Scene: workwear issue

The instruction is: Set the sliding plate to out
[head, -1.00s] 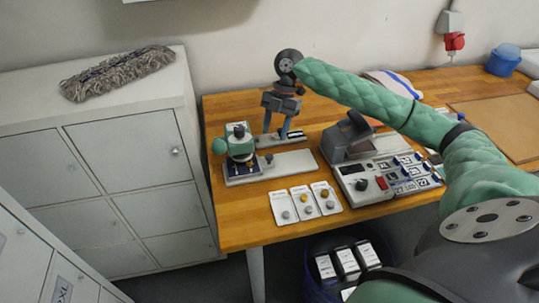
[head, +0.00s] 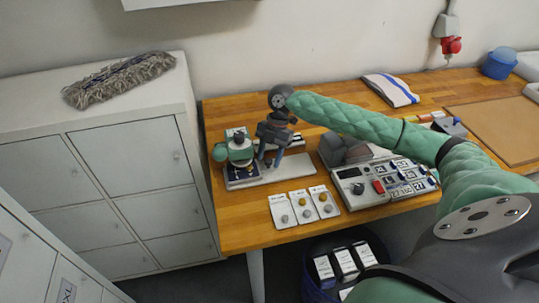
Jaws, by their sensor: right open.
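A press-like device with a green head (head: 238,149) and a long pale grey base (head: 286,175) stands at the left of the wooden table. A dark blue plate (head: 243,174) sits under the head at the base's left end. It looks like the sliding plate, but its setting is hard to read. My right gripper (head: 269,163) points down with its fingers apart, just right of the head and above the base. It appears empty. The gripper hides part of the base. My left gripper is out of view.
Three white cards (head: 304,206) with round buttons lie in front of the device. A grey control console (head: 383,183) stands to the right. A blue bin (head: 318,292) with white boxes is below the table edge. A striped cloth (head: 391,90) lies behind my right arm.

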